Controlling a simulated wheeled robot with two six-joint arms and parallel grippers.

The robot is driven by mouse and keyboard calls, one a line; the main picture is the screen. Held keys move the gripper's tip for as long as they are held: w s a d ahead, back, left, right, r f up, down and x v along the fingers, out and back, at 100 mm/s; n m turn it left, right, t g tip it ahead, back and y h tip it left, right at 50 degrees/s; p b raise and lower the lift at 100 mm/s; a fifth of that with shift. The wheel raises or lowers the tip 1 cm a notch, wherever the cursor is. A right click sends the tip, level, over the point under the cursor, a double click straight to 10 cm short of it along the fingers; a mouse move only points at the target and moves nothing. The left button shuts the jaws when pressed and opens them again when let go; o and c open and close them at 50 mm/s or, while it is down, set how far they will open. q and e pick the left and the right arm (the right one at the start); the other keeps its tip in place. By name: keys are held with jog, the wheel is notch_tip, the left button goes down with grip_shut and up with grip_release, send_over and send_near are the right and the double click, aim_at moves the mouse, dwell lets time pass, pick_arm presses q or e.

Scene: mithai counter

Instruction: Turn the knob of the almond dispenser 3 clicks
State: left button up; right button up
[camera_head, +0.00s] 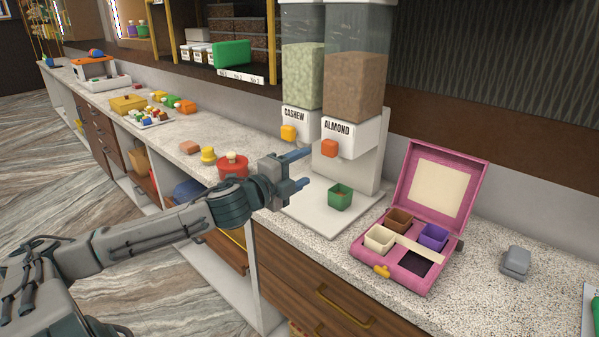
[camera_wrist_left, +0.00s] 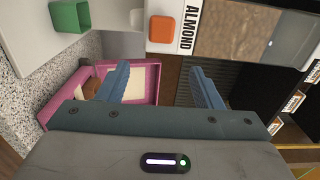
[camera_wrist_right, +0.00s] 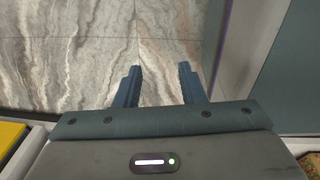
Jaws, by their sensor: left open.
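The almond dispenser (camera_head: 350,100) stands on the counter with its ALMOND label and an orange knob (camera_head: 329,147) on the front. The knob also shows in the left wrist view (camera_wrist_left: 162,29), ahead of the fingers. My left gripper (camera_head: 303,169) is open and empty, to the left of the knob and apart from it. A small green cup (camera_head: 340,197) stands on the white base below the dispenser. My right gripper (camera_wrist_right: 159,85) shows only in its own wrist view, open and empty, over the floor.
The cashew dispenser (camera_head: 301,70) with a yellow-orange knob (camera_head: 288,132) stands directly left of the almond one. An open pink box (camera_head: 411,280) with small cups is to the right. A red round container (camera_head: 233,165) sits beside my left wrist. A grey object (camera_head: 515,262) lies further right.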

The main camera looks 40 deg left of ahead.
aim_at(327, 146)
dwell(0.4)
pick_arm(q)
jog(key=w+n+p, duration=0.3)
jog(key=n, duration=0.3)
jog(key=w+r+n+p, duration=0.1)
jog(key=w+n+p, duration=0.2)
jog(key=n, duration=0.3)
jog(key=w+a+n+p, duration=0.1)
jog(key=w+n+p, duration=0.2)
jog(key=n, duration=0.3)
jog(key=shift+w+a+r+p, duration=0.15)
jog(key=shift+w+p, duration=0.25)
jog(key=shift+p, duration=0.2)
jog(key=shift+w, duration=0.6)
jog(key=shift+c, duration=0.2)
jog(key=c, duration=1)
